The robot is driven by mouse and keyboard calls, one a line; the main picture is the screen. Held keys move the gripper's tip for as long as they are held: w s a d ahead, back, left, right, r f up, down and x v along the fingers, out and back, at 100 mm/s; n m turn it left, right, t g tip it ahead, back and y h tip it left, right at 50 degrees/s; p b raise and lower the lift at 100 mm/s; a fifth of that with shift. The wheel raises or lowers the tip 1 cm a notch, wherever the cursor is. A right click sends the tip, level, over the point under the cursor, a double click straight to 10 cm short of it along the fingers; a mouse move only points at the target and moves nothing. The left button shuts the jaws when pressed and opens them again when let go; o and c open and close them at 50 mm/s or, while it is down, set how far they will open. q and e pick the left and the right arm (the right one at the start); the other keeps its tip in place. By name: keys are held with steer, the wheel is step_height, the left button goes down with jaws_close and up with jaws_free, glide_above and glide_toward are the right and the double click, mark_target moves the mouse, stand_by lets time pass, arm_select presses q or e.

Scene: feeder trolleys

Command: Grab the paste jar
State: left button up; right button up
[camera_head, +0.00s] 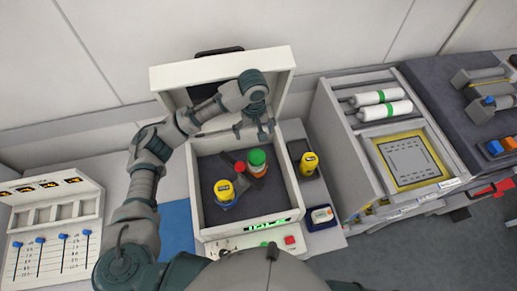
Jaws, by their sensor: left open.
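A jar with a green top and an orange-red band (257,162) stands inside an open white box with a dark floor. A yellow-topped jar (224,190) is at the box's front left, and another yellow-topped jar (309,162) stands outside on a dark pad to the right. I cannot read any label, so I cannot tell which is the paste jar. My left gripper (254,132) is open and empty over the back of the box, just behind the green-topped jar and apart from it. My right gripper is not in view.
The box (285,178) has raised walls and an upright lid (280,75) behind my left arm. A red item (240,167) lies beside the green-topped jar. A trolley (338,140) with white cylinders stands right; a slider panel (50,255) lies left.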

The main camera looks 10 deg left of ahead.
mark_target(257, 156)
arm_select(q)
steer(key=f, duration=1.1)
steer(key=shift+s+d+f, duration=0.1)
steer(key=shift+d+f, duration=0.1)
steer(key=shift+d, duration=0.15)
steer(key=shift+s+a+f, duration=0.1)
steer(key=shift+a+f, duration=0.05)
steer(key=shift+f, duration=0.4)
step_height(257, 156, down, 4)
steer(key=shift+s+r, duration=0.15)
steer(key=shift+f, duration=0.5)
steer(key=shift+d, duration=0.2)
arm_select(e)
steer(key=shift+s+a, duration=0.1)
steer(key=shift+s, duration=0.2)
